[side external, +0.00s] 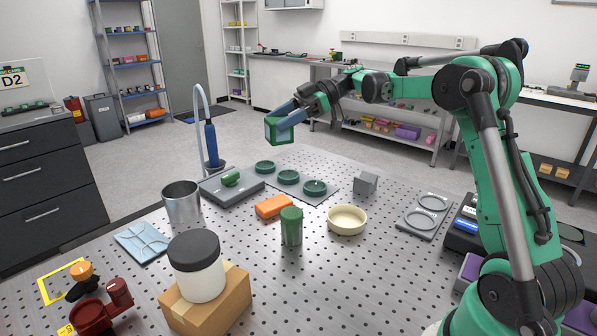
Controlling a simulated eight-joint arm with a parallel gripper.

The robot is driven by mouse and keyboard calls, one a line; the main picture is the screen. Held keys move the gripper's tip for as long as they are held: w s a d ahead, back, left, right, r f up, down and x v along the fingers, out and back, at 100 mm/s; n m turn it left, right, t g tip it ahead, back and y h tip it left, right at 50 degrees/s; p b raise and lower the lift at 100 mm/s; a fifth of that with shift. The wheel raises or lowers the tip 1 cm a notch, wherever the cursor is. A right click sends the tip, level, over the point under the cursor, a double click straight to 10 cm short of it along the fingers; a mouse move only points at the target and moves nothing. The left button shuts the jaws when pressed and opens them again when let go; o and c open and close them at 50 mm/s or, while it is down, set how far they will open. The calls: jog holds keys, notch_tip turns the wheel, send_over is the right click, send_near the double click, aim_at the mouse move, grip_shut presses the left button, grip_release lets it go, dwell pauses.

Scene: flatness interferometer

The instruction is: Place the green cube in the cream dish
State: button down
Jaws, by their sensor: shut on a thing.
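A green cube (271,132) is held in the air at the tip of my gripper (284,124). The blue fingers are shut on it, and one finger covers part of its right side. The cube is above and behind the work table, in the upper middle of the side external view. The cream dish (347,226) is a round, shallow bowl on the perforated table, below and to the right of the cube.
An orange block (274,207) and a green ribbed cylinder (291,232) stand left of the dish, and a grey block (366,183) sits behind it. A metal cup (182,201) and a white jar (196,276) stand left. Bare table lies in front of the dish.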

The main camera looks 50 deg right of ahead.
jog(key=s+d+m+t+h, duration=0.2)
jog(key=s+d+m+t, duration=0.2)
jog(key=s+d, duration=0.65)
send_over(350, 222)
notch_tip(350, 222, down, 16)
jog(key=shift+f, duration=2.05)
